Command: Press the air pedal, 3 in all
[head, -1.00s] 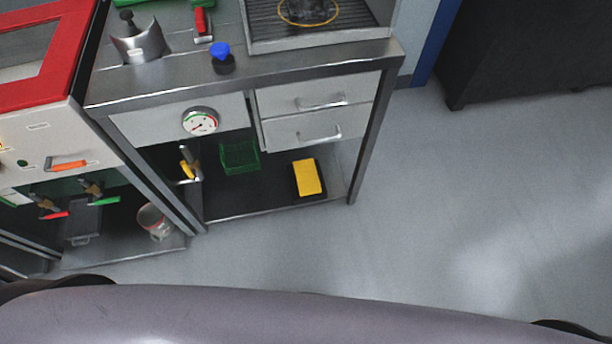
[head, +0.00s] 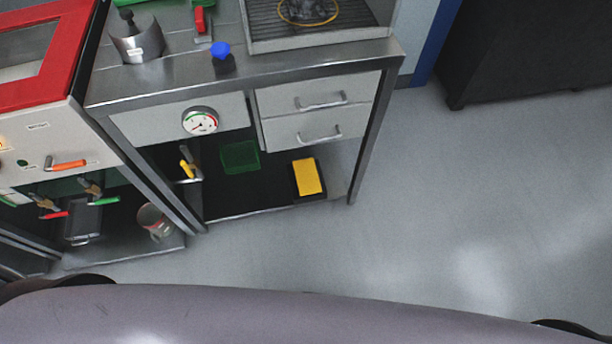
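The air pedal appears to be the yellow pad on a black base (head: 308,177). It lies on the dark lower shelf of the metal bench, near the shelf's right front, below the two drawers. Nothing touches it in view. Neither of my grippers shows in the head view.
A pressure gauge (head: 200,121) sits on the bench front, left of the drawers (head: 318,112). A green basket (head: 240,157) and a yellow-handled valve (head: 187,169) are on the left of the pedal. A bench leg (head: 367,140) stands right of it. Grey floor (head: 450,220) is clear.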

